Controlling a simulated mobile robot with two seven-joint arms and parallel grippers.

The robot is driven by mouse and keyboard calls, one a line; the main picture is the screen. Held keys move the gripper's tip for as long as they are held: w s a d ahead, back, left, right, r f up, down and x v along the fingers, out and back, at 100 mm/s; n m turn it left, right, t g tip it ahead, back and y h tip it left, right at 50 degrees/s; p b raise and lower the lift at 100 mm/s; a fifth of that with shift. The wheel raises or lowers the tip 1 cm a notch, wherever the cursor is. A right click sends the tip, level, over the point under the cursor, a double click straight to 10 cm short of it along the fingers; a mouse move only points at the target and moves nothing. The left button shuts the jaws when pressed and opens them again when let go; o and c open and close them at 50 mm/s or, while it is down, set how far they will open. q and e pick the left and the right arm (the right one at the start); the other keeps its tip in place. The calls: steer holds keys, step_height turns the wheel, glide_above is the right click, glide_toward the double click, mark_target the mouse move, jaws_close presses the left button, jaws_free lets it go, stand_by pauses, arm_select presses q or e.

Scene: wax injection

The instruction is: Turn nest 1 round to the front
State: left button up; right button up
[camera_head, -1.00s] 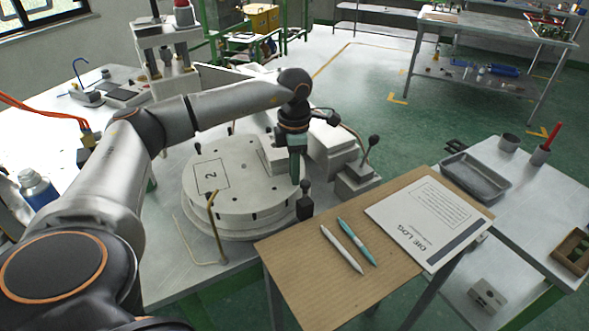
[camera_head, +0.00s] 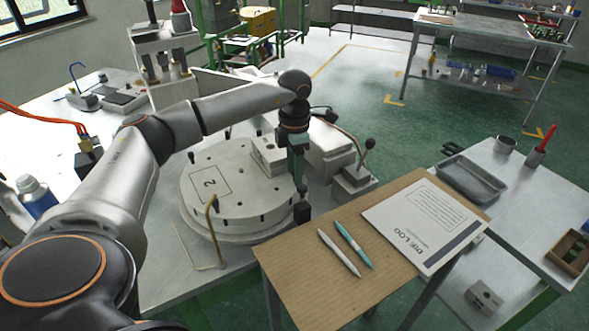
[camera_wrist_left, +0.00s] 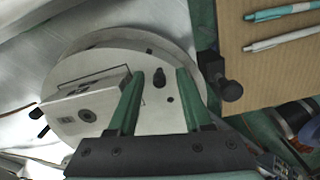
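The round pale turntable (camera_head: 230,207) sits on the bench, with the number 2 (camera_head: 210,182) marked on its top towards the front left. A pale block (camera_head: 268,157) stands on its far right part; the block also shows in the left wrist view (camera_wrist_left: 85,112). I cannot read a nest 1 mark. My left gripper (camera_head: 297,172) points down over the turntable's right edge, beside the block. In the left wrist view its green fingers (camera_wrist_left: 160,72) are apart, with a small black peg (camera_wrist_left: 159,79) of the turntable between them, seemingly untouched. My right gripper is out of view.
A black-knobbed post (camera_head: 302,212) stands at the turntable's right rim. A bent brass rod (camera_head: 213,230) rises at its front. A lever with a black knob (camera_head: 368,150) is to the right. A brown board (camera_head: 300,275) with pens and a log sheet is close in front.

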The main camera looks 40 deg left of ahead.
arm_select(q)
step_height(320, 180, up, 13)
steer(key=b, duration=0.1)
steer(key=shift+f, duration=0.2)
steer(key=shift+s+f, duration=0.1)
stand_by(0.8)
